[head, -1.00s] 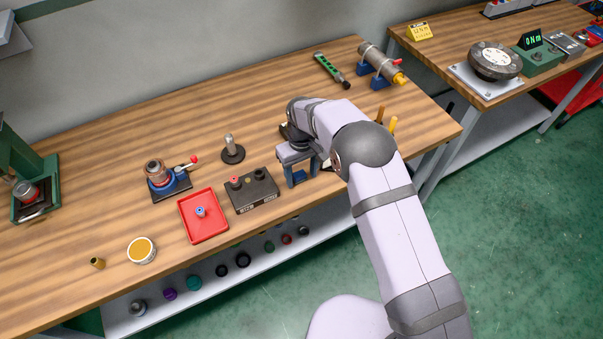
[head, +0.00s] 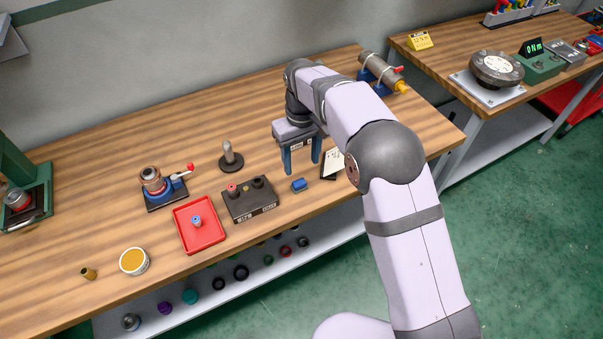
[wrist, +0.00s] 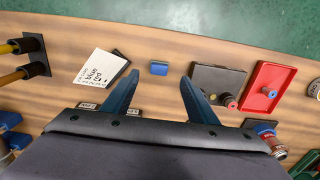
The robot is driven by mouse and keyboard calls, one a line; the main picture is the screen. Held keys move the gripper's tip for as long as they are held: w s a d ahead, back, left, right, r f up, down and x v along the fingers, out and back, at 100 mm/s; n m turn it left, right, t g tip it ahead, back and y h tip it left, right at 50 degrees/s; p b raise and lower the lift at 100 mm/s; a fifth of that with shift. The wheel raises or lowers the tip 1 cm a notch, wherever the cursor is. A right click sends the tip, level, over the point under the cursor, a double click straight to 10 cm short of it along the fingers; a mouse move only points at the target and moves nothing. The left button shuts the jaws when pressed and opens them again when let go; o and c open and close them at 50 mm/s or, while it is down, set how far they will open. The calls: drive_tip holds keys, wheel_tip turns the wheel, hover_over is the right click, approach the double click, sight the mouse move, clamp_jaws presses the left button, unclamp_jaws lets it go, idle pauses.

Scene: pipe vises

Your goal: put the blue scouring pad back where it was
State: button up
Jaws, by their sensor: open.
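The blue scouring pad (head: 299,185) looks like a small blue block lying flat on the wooden bench, between the dark two-socket block and a printed card. It also shows in the wrist view (wrist: 158,68), near the middle top. My gripper (head: 302,167) is open and empty, with its two blue fingers pointing down above the bench. In the wrist view the fingers (wrist: 160,80) are spread apart, and the pad shows in the gap between the tips. The gripper is apart from the pad, behind it in the head view.
The card (wrist: 101,66), printed with "blue" and "red", lies on a dark base beside the pad. The dark block (head: 250,198), red tray (head: 201,236) and upright grey post (head: 229,154) stand left of the pad. A clamped cylinder (head: 378,68) is at the back right. The back middle bench is clear.

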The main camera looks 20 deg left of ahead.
drive_tip(key=shift+r, duration=1.15)
drive_tip(key=s+d+r+m, duration=0.1)
drive_tip(key=s+d+m, duration=0.15)
drive_tip(key=d, duration=0.75)
drive_tip(key=s+d+m, duration=0.2)
drive_tip(key=s+d, duration=0.1)
drive_tip(key=d, duration=0.7)
drive_tip(key=s+d+f+m, duration=0.3)
drive_tip(key=s+d, duration=0.8)
drive_tip(key=s, duration=0.5)
drive_tip(key=shift+d+f+m, duration=0.2)
drive_tip(key=shift+d+m, duration=0.2)
drive_tip(key=shift+m, duration=0.35)
